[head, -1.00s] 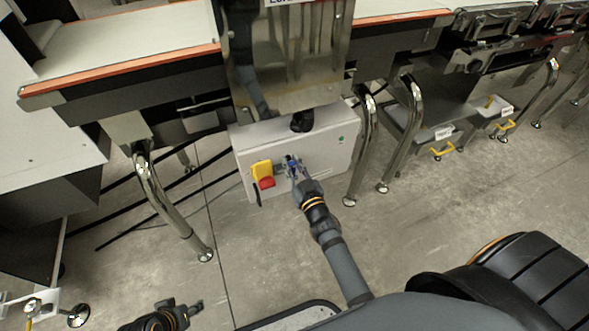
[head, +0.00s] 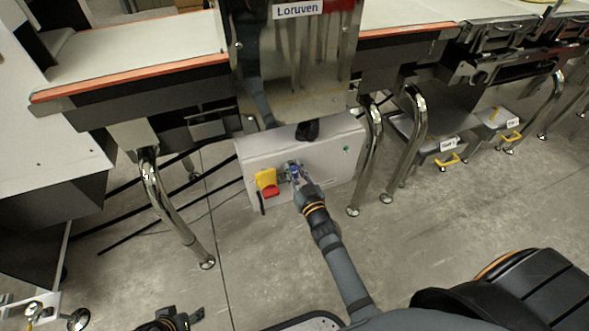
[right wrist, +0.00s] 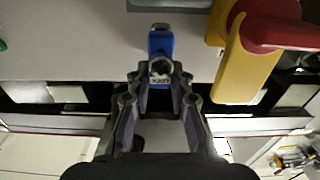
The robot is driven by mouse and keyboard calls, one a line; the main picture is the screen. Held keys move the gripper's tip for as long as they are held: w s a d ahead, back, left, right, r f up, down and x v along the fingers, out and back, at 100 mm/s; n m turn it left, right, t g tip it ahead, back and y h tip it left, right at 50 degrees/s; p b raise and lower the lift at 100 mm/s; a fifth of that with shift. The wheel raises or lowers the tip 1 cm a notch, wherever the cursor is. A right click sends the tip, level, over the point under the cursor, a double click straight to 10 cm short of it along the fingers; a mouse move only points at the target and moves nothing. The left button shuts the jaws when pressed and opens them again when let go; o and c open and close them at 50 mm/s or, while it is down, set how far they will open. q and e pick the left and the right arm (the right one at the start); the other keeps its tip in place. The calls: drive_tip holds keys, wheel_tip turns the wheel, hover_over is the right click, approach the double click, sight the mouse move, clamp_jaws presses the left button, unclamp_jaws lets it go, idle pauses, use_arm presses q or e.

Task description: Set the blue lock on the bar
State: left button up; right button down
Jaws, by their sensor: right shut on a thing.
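The blue lock (right wrist: 160,42) is at the fingertips of my right gripper (right wrist: 158,72) in the right wrist view, with a metal ring and a small pale label facing the camera. In the head view the lock (head: 295,168) is a small blue spot in front of the grey control box (head: 330,157). My right gripper (head: 297,176) is shut on it, just right of the yellow and red switch (head: 267,182). The bar cannot be made out clearly, nor whether the lock touches it. My left gripper (head: 194,317) is low at the bottom edge, partly cut off, away from the box.
The switch's yellow and red handle (right wrist: 252,50) is close on the right in the wrist view. Metal legs (head: 168,210) stand either side of the box, under the belt (head: 140,45). Black cables run left of the box. The floor in front is open.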

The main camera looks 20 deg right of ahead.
drive_tip(key=shift+f+b, duration=2.15)
drive_tip(key=shift+f, duration=0.25)
drive_tip(key=c, duration=1.1)
unclamp_jaws()
drive_tip(key=shift+r, duration=0.1)
drive_tip(key=s, duration=1.2)
drive_tip(key=shift+d, duration=0.2)
